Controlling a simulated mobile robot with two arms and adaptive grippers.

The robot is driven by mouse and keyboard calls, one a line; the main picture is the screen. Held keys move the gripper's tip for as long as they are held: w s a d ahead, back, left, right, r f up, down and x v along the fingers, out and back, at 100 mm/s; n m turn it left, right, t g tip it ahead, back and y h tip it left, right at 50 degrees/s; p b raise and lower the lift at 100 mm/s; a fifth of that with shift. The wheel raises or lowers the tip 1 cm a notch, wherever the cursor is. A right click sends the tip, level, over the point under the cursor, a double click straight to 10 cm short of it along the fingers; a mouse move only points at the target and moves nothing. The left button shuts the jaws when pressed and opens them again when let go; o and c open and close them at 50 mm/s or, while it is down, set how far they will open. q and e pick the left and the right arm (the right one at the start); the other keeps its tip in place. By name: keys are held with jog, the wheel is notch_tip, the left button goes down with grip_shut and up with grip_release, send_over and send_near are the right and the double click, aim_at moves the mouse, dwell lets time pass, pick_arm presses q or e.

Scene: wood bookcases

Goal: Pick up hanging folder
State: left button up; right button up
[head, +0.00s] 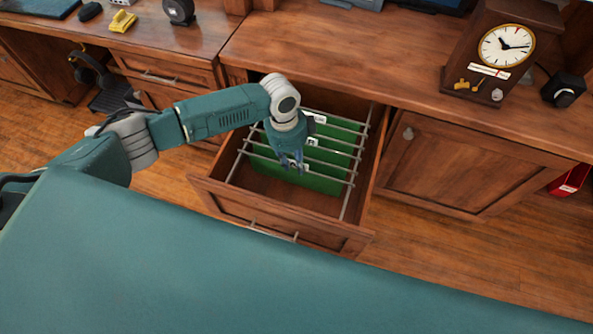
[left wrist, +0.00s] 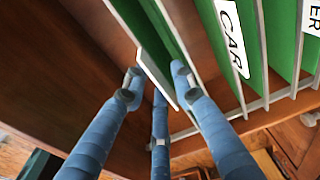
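Green hanging folders (head: 318,160) hang from metal rails in an open wooden drawer (head: 216,196). White label tabs stand on their top edges. My left gripper (head: 291,163) points down into the drawer over the front folders. In the left wrist view its blue fingers (left wrist: 157,82) are spread apart, one on each side of a folder edge with a pale tab (left wrist: 155,75). A gap seems to show beside the tab; I cannot tell whether a finger touches it. A folder labelled "CAR" (left wrist: 232,35) hangs to the right. My right gripper is in no view.
The drawer sits under a wooden counter (head: 330,50) carrying a clock (head: 503,47) and a small black device (head: 563,89). A closed cabinet door (head: 465,165) is to the right. A desk with a yellow object (head: 123,21) is at the left. Metal rails cross the drawer around the gripper.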

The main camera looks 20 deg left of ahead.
pick_arm(q)
jog(key=shift+f, duration=0.15)
jog(key=shift+f, duration=0.1)
dwell(0.4)
grip_shut()
